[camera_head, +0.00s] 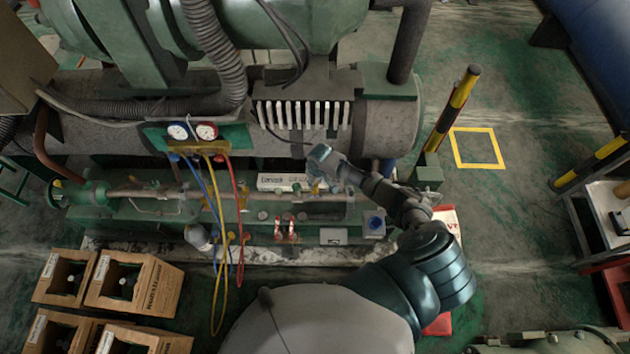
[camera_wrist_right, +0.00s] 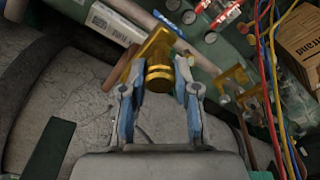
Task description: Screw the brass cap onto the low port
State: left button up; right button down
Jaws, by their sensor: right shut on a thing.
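My right gripper (camera_head: 318,165) is over the pipework beneath the finned block, in front of the machine. In the right wrist view, its two blue-lined fingers (camera_wrist_right: 158,92) are shut on the round brass cap (camera_wrist_right: 159,78). Directly beyond the cap is an angular brass fitting (camera_wrist_right: 148,50), which looks like the low port. Cap and fitting appear lined up and close or touching; I cannot tell whether the threads are engaged. In the head view the cap and port are mostly hidden by my gripper. My left gripper is not in view.
The gauge manifold (camera_head: 192,133) hangs at left with blue, yellow and red hoses. Another brass fitting (camera_wrist_right: 232,82) and the hoses (camera_wrist_right: 272,80) lie to the right in the wrist view. A white box (camera_head: 282,182) sits beside the pipe.

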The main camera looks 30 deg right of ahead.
jog(key=shift+f+b, duration=0.65)
jog(key=shift+f, duration=0.45)
dwell(0.8)
jog(key=shift+r+m+p, duration=0.15)
jog(key=shift+m+p, duration=0.25)
jog(key=shift+p, duration=0.1)
jog(key=shift+m+p, duration=1)
jog(key=shift+m, duration=0.3)
jog(key=shift+h, duration=0.3)
